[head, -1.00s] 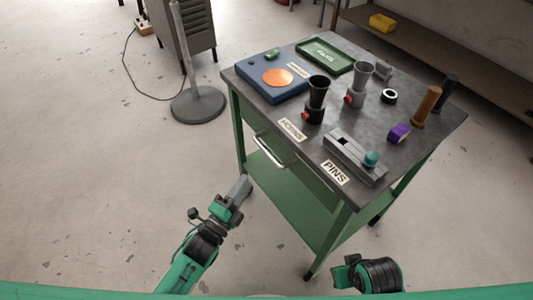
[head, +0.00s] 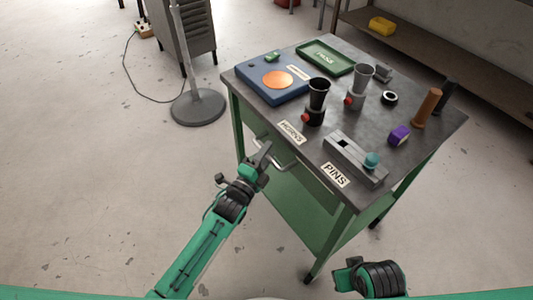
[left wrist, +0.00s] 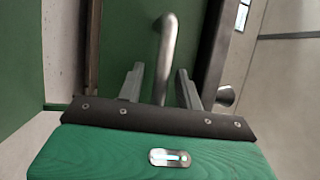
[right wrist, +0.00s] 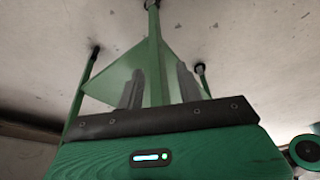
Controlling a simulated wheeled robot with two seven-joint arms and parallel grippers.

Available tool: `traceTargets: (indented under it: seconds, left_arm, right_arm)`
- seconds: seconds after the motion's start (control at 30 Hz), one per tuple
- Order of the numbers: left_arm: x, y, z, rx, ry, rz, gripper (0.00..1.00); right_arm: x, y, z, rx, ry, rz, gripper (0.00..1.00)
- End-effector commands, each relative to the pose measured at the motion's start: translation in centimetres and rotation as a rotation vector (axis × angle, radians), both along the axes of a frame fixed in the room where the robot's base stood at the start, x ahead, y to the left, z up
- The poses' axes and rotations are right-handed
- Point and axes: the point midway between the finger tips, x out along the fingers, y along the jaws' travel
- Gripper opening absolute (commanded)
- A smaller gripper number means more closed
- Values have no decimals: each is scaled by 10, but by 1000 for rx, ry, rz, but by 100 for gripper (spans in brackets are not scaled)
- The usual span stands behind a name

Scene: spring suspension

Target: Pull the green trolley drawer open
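The green trolley (head: 298,208) stands right of centre in the head view, with its drawer just under the dark top. The drawer's silver bar handle (head: 289,166) is partly hidden by my left gripper (head: 263,160). In the left wrist view, the handle (left wrist: 166,55) shows between the two open fingers (left wrist: 160,86), in front of the green drawer front (left wrist: 125,40). I cannot tell whether the fingers touch the handle. My right gripper (right wrist: 160,88) is open and empty, low near the trolley's front leg.
The trolley top (head: 375,125) carries a blue box (head: 255,85), a green tray (head: 325,57), two funnel cups, a pin block (head: 350,158) and other small parts. A stand with a round base (head: 198,108) is behind left.

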Motion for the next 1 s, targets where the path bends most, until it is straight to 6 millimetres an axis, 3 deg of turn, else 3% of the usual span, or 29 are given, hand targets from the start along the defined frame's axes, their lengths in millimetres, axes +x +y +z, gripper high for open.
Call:
traceTargets:
  seconds: [0.17,0.33,0.7,0.87,1.0]
  left_arm:
    - [0,0,0,-1,1,0,34]
    - [0,0,0,-1,1,0,0]
    - [-5,7,0,0,4,0,0]
    - [-20,27,2,2,4,1,0]
    - [-41,56,2,6,6,1,0]
  right_arm:
    - [0,0,0,0,-1,0,36]
    - [0,0,0,0,1,0,36]
    - [0,0,-1,0,4,-1,36]
    - [4,1,-26,-4,33,-2,36]
    - [3,2,-51,-9,65,0,36]
